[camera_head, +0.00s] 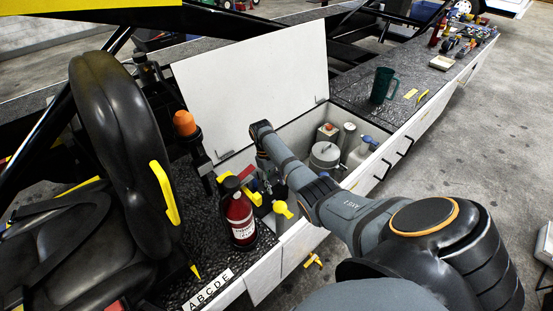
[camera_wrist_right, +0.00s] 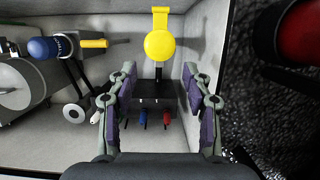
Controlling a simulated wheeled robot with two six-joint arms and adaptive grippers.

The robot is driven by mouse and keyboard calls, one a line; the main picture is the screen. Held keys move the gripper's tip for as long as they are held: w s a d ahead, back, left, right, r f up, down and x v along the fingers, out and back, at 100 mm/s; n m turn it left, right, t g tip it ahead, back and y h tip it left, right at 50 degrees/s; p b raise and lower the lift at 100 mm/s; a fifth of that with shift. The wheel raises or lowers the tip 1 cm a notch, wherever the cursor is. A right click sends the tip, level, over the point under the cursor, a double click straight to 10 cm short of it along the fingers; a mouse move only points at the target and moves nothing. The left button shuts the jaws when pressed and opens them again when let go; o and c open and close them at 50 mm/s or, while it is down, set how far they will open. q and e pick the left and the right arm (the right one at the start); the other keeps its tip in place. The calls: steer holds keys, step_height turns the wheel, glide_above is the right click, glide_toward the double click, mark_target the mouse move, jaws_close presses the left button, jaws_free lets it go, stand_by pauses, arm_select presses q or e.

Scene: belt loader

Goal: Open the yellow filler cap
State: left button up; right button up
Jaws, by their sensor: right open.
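The yellow filler cap (camera_wrist_right: 159,45) is a round disc with a tab at its far edge, on a dark stem in the right wrist view. It appears shut. In the head view it seems to be the yellow piece (camera_head: 283,209) at the compartment's near left corner. My right gripper (camera_wrist_right: 160,88) is open and empty. Its two fingers stand left and right of the cap's line in the picture, with the cap beyond the tips and apparently untouched. In the head view this gripper is in the compartment's left end, partly hidden by clutter. My left gripper is not in view.
The open compartment (camera_head: 302,232) has a raised white lid (camera_head: 250,85) behind my arm. A grey canister (camera_wrist_right: 25,82) and a blue-ended pipe (camera_wrist_right: 45,49) are left of my fingers in the wrist view.

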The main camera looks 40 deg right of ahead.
steer(key=v, duration=0.8)
steer(key=shift+r, duration=0.25)
steer(key=shift+a+f, duration=0.1)
